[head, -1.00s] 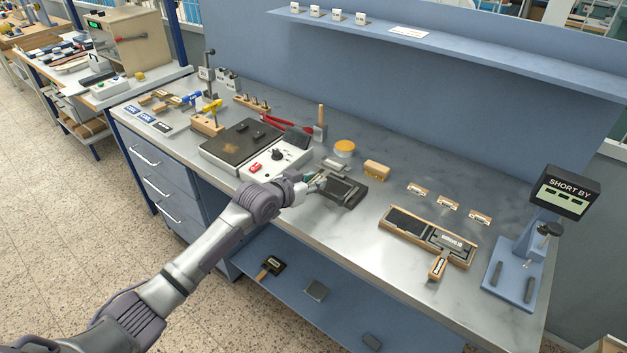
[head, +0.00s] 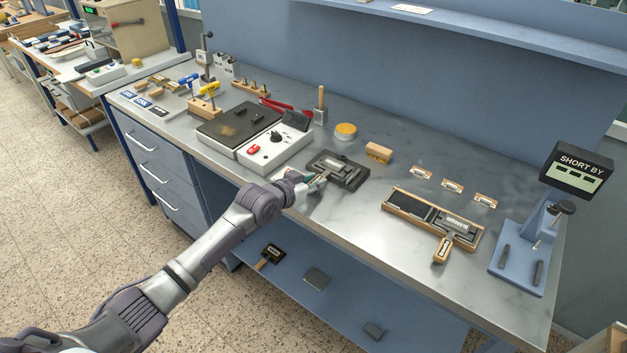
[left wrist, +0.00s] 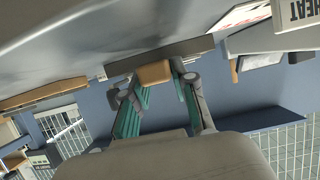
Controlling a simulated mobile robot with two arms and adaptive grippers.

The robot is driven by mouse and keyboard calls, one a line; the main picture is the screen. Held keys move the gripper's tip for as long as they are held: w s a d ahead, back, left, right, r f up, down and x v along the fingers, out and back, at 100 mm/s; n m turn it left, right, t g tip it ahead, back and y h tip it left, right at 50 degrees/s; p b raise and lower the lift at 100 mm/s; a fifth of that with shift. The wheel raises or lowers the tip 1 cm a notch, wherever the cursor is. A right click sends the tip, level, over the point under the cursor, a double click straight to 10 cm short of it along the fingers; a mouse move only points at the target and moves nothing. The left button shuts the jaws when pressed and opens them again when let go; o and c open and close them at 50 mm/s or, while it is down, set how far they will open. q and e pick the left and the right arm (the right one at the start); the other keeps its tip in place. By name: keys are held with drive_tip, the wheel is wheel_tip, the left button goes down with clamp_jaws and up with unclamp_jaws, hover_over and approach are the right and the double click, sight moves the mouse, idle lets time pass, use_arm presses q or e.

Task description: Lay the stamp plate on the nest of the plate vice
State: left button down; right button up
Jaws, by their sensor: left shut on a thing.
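The plate vice (head: 354,180) is a low dark block near the front edge of the bench, at the middle of the head view. My left gripper (head: 319,179) is at its near left side, shut on the stamp plate (head: 327,163). The plate looks like a dark flat slab over the vice. Whether it touches the nest is not clear. In the left wrist view, the green-lined fingers (left wrist: 158,92) reach toward a dark bar, and a tan block shows between them. The grip itself is hard to make out there. My right gripper is not in view.
A hot plate with a white control box (head: 274,150) stands left of the vice. A brush (head: 379,152) and a yellow-lidded tin (head: 345,131) are behind it. A wooden tray (head: 392,208) and a blue stand (head: 520,262) are to the right. Bare bench lies between vice and tray.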

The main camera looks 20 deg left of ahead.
use_arm(q)
drive_tip(key=shift+r, duration=0.1)
drive_tip(key=c, duration=0.8)
unclamp_jaws()
drive_tip(key=shift+c, duration=0.2)
drive_tip(key=shift+s+f, duration=0.1)
drive_tip(key=shift+f, duration=0.1)
drive_tip(key=v, duration=1.2)
drive_tip(key=shift+r, duration=0.2)
